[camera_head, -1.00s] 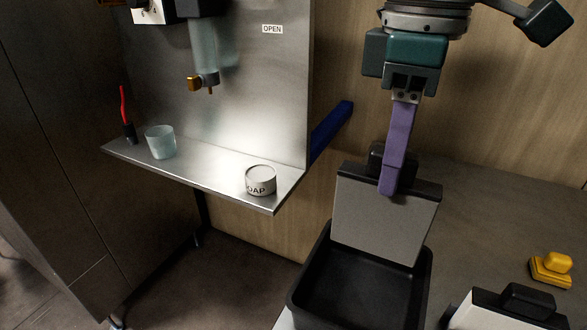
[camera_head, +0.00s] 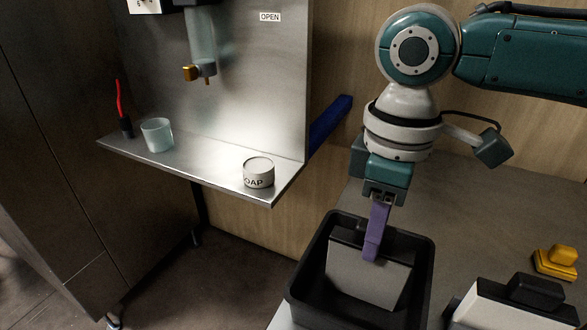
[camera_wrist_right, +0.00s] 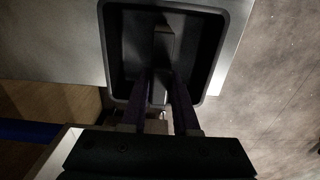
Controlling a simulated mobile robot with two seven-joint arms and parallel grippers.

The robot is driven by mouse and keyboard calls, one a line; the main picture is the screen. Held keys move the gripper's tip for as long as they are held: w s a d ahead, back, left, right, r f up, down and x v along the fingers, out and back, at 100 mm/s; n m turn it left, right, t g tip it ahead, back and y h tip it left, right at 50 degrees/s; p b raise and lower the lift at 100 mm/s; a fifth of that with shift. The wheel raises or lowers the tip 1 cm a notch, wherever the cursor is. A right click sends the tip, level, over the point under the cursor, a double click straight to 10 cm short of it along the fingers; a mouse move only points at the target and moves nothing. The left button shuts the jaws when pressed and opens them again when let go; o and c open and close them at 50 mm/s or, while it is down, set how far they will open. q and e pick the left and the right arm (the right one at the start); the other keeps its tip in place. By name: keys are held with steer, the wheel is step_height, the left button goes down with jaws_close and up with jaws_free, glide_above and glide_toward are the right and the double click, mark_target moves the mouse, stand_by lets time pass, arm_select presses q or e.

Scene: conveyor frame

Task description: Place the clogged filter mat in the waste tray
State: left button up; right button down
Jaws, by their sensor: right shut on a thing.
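The filter mat (camera_head: 362,280) is a grey panel with a dark top edge and a dark grip block. My right gripper (camera_head: 372,252), with purple fingers, is shut on it at the top. The mat hangs tilted inside the black waste tray (camera_head: 425,265), its lower part below the rim. I cannot tell whether it touches the tray floor. In the right wrist view the fingers (camera_wrist_right: 160,95) close around the dark grip block (camera_wrist_right: 163,45) over the tray (camera_wrist_right: 116,50). My left gripper is not in view.
A second panel with a dark grip (camera_head: 505,305), white in front, stands right of the tray. A yellow block (camera_head: 556,262) lies on the counter (camera_head: 480,220). A steel shelf (camera_head: 215,170) at left holds a soap tin (camera_head: 258,175), a cup (camera_head: 157,134) and a red-handled brush (camera_head: 121,105).

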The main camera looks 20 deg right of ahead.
steer(key=shift+f, duration=0.1)
steer(key=c, duration=0.7)
jaws_free()
steer(key=shift+o, duration=0.2)
step_height(320, 180, up, 12)
steer(key=p, duration=0.2)
steer(key=s+a+f+t+y, duration=0.2)
steer(key=s+a+f+y, duration=0.1)
steer(key=s+a+f, duration=0.65)
steer(key=s+d+m+t+h, duration=0.1)
steer(key=s+d+m+h, duration=0.1)
steer(key=s+d+m, duration=0.4)
steer(key=shift+s+d+f+t+h, duration=0.2)
steer(key=shift+s+f+t+h, duration=0.1)
steer(key=shift+h, duration=0.1)
